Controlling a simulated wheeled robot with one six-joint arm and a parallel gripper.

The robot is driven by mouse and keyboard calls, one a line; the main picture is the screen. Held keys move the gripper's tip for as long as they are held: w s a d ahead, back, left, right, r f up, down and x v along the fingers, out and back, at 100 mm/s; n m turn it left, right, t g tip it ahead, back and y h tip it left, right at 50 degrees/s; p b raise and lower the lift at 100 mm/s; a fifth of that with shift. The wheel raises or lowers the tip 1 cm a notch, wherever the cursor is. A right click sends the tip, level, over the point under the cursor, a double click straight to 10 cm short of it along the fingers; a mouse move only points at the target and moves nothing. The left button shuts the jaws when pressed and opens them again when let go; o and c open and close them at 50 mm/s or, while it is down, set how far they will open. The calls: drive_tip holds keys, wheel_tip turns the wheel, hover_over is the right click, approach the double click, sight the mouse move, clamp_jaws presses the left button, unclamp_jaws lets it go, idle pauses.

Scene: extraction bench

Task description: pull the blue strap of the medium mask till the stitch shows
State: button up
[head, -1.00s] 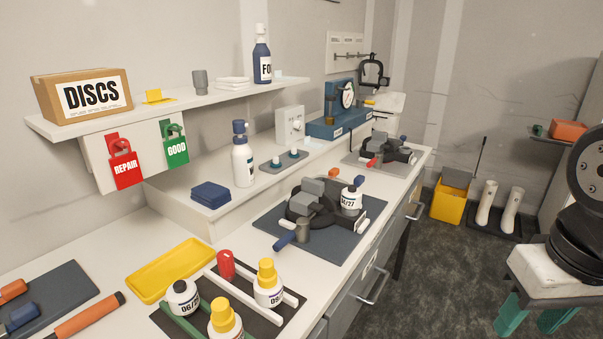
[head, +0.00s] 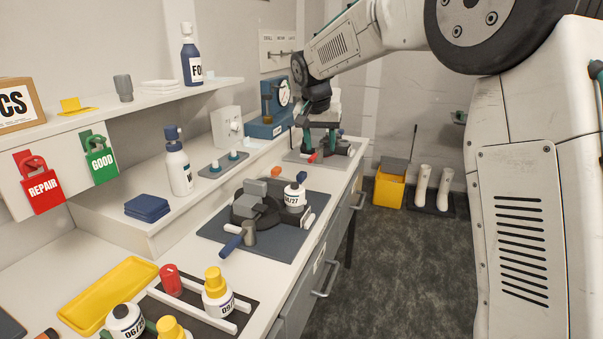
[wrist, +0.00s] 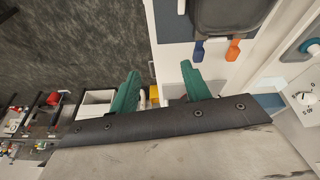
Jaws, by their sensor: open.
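Two dark masks lie on mats on the bench. The nearer mask (head: 258,208) has an orange strap end (head: 276,171) and a blue strap end (head: 302,177) on its far side, and a labelled white container at its right. The farther mask (head: 338,147) shows red and blue ends and is partly hidden by my gripper (head: 319,147). I cannot tell which mask is the medium one. In the wrist view my gripper (wrist: 159,70) is open and empty, its green fingers apart. A blue strap end (wrist: 198,50) and an orange one (wrist: 233,50) hang from a dark mask, clear of the fingers.
A white box with a knob (head: 228,127) and a blue dial gauge (head: 270,118) stand along the raised ledge. A spray bottle (head: 179,167) and folded blue cloths (head: 147,207) stand nearer. A yellow tray (head: 108,292) lies in front.

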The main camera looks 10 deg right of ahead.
drive_tip(key=m, duration=0.2)
approach(302, 173)
drive_tip(key=f, duration=0.1)
drive_tip(key=shift+t+h, duration=0.3)
drive_tip(key=shift+t, duration=0.1)
drive_tip(key=x, duration=0.8)
drive_tip(key=shift+s+a+f, duration=0.15)
drive_tip(key=shift+s+a, duration=0.05)
drive_tip(key=shift+s, duration=0.1)
